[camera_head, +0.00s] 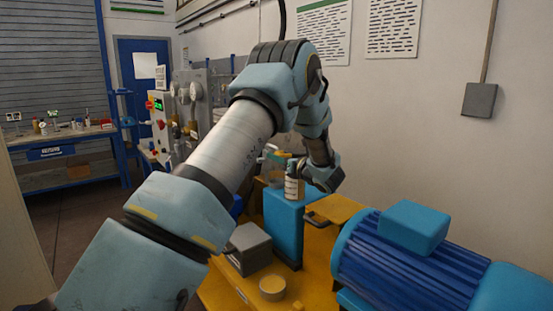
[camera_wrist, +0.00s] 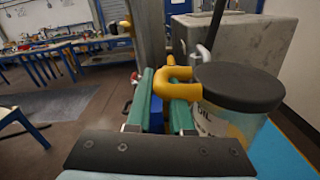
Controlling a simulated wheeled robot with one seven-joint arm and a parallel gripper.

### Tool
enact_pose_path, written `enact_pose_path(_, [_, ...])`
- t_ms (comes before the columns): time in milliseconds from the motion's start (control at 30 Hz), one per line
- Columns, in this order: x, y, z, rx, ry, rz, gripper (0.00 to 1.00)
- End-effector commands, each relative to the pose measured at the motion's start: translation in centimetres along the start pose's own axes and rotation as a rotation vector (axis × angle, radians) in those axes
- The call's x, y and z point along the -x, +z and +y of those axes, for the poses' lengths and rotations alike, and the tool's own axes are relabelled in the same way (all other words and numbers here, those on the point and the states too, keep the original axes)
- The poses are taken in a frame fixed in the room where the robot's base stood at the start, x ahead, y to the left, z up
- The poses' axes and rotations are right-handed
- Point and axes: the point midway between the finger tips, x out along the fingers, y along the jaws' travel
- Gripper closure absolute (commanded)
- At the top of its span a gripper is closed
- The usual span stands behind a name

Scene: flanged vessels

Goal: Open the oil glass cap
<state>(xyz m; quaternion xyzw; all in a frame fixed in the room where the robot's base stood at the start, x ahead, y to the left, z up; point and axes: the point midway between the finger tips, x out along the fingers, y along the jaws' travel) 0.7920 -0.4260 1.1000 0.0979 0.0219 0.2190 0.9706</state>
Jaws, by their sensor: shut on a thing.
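The oil glass (camera_wrist: 225,125) is a clear jar with yellowish contents and a label reading "OIL". In the head view the oil glass (camera_head: 294,187) stands upright on a tall blue block (camera_head: 285,226). A dark round cap (camera_wrist: 238,84) sits on its top, with no clear gap showing. A bent yellow handle (camera_wrist: 180,73) sticks out from the cap's left side. My gripper (camera_wrist: 162,88) has teal fingers, is left of the jar, and is shut on this handle. In the head view my gripper (camera_head: 278,156) is small and partly hidden by my arm.
A large blue motor (camera_head: 405,260) fills the front right of the yellow table (camera_head: 215,293). A grey box (camera_head: 250,246) and a round tan-topped piece (camera_head: 272,287) sit in front of the block. A grey block (camera_wrist: 245,45) stands behind the jar. A control panel (camera_head: 192,100) stands behind.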

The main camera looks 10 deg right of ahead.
Motion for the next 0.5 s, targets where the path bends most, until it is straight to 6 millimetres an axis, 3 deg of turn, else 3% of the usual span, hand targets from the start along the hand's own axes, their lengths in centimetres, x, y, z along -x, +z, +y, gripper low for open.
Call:
enact_pose_path(267, [0.2,1.0,-0.2,-0.083,-0.009,-0.002,1.0])
enact_pose_path(500, [0.2,3.1,-0.2,-0.268,-0.008,-0.005,1.0])
